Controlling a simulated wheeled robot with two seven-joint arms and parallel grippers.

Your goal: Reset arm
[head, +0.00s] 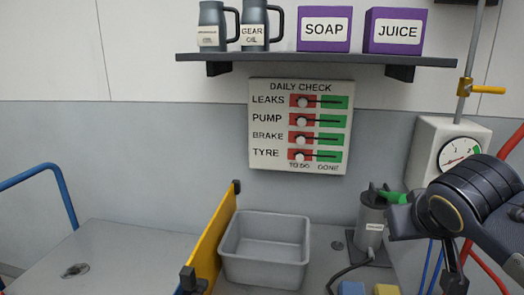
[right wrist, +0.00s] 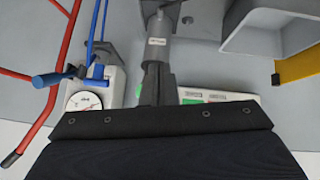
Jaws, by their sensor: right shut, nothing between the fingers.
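My right arm comes in from the right in the head view, with its dark wrist (head: 405,222) in front of the gauge box and just right of the grey canister (head: 370,228). In the right wrist view my right gripper (right wrist: 157,72) is shut and empty, its fingers pointing toward the labelled canister (right wrist: 158,30). I cannot tell whether they touch it. In the head view the fingertips are hidden or unclear. A green part shows beside the canister's top. My left gripper is in neither view.
A grey bin (head: 264,245) stands beside a yellow panel (head: 214,240). A gauge box (head: 430,150) and red and blue hoses are at right. The daily check board (head: 300,125) has its sliders at the red side. A shelf (head: 320,59) holds jugs and purple boxes. The left worktop (head: 120,255) is mostly clear.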

